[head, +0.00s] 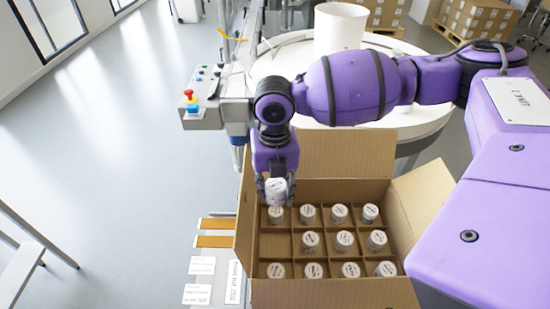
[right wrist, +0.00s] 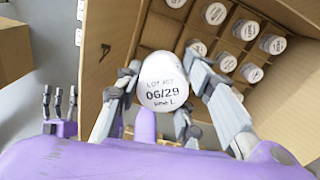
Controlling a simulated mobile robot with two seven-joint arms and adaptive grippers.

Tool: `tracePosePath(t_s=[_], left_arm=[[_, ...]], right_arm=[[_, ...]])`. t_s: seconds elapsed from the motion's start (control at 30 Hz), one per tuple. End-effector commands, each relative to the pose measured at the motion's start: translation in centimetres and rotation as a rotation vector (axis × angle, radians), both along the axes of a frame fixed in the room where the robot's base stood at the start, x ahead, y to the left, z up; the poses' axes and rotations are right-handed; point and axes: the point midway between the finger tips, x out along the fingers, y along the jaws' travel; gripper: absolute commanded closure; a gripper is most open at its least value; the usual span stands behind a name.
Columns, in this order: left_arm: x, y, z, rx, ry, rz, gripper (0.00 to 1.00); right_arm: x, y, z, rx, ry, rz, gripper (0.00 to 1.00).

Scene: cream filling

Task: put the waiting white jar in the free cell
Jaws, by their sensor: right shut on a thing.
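My right gripper (head: 275,187) is shut on a white jar (head: 277,194) and holds it upright above the back left of the cardboard box (head: 325,293). In the right wrist view the jar's lid (right wrist: 163,82), printed 06/29, sits between the fingers of that gripper. The box has divider cells, nearly all holding white-lidded jars, such as one in the middle (head: 344,240). The free cell (head: 273,244) is in the leftmost column, middle row. My left gripper (right wrist: 60,101) shows small at the left of the right wrist view, fingers apart and empty; the head view does not show it.
The box flaps stand open, the back flap (head: 347,152) upright behind the cells. A white round table (head: 400,125) with a white cylinder (head: 339,28) stands behind. A control box with a red button (head: 188,93) is at the back left. Labels (head: 201,265) lie left of the box.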

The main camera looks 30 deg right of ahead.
Motion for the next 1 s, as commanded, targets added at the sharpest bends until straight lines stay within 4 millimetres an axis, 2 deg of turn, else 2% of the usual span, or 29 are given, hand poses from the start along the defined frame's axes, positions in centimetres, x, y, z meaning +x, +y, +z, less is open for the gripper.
tracePosePath(t_s=[0.13,0.27,0.5,0.77,1.0], left_arm=[[-1.8,0.7,-0.9,0.009,0.033,0.006,0.45],[-2.7,1.4,-1.5,0.023,0.051,0.001,0.45],[-2.6,1.7,-1.4,0.028,0.049,0.001,0.45],[-1.6,1.0,-0.9,0.018,0.030,-0.001,0.45],[-2.8,1.0,-2.2,0.017,0.057,0.000,0.45]], right_arm=[[-0.1,0.0,-0.4,0.000,0.002,0.000,0.93],[0.0,0.0,-1.3,-0.001,0.003,0.000,0.93],[-0.1,0.0,-3.7,-0.001,0.003,-0.001,0.93],[-0.2,0.0,-6.3,0.000,0.004,-0.001,0.93],[-0.3,0.0,-9.1,0.000,0.009,-0.001,0.93]])
